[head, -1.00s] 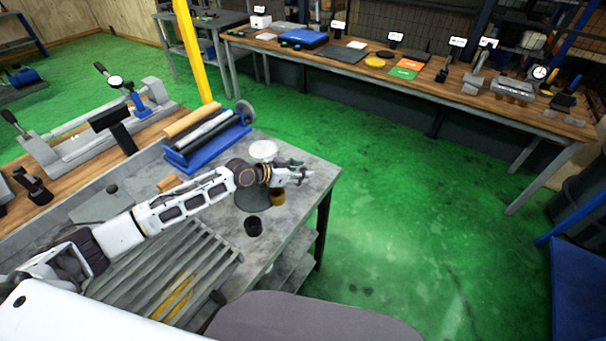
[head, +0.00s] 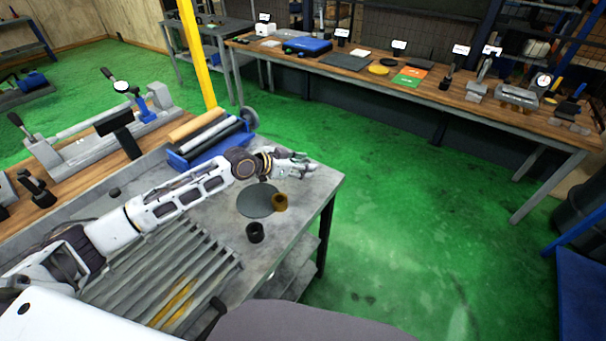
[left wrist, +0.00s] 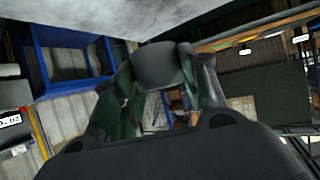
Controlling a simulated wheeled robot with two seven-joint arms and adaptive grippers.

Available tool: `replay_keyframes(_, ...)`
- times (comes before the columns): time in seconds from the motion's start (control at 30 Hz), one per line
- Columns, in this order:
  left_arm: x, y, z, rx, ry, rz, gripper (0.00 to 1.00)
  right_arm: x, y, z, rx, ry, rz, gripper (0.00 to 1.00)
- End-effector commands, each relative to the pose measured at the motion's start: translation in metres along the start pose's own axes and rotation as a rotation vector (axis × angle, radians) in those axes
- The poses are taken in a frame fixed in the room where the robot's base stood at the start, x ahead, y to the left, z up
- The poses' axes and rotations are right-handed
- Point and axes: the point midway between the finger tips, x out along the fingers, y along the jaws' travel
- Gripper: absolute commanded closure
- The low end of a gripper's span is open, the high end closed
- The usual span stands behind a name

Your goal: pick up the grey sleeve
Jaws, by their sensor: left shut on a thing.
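My left gripper (head: 293,164) reaches over the far right part of the grey bench. In the left wrist view its dark fingers (left wrist: 160,92) are closed around the grey sleeve (left wrist: 160,63), a plain round grey piece. In the head view I cannot make the sleeve out clearly at the fingers. A brass-coloured sleeve (head: 280,203) and a black sleeve (head: 255,232) stand on the bench, apart from the gripper. My right gripper is not in view.
A flat dark grey disc (head: 256,203) lies on the bench (head: 302,208). A blue rack (head: 207,153) with rollers stands behind my left arm. A slatted grey plate (head: 165,270) fills the front. Green floor (head: 400,220) lies open to the right.

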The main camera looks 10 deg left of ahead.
Motion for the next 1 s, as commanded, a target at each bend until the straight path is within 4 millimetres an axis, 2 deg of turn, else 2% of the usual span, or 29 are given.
replay_keyframes(0.1, -0.008, 0.0, -0.017, 0.004, 0.005, -0.001, 0.93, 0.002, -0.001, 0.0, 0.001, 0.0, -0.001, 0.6)
replay_keyframes(0.33, -0.018, 0.0, -0.034, 0.002, 0.003, 0.0, 0.93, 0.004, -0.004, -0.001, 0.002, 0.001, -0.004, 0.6)
replay_keyframes(1.0, -0.019, 0.0, -0.037, 0.0, 0.003, 0.0, 0.93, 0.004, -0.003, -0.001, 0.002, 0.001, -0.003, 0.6)
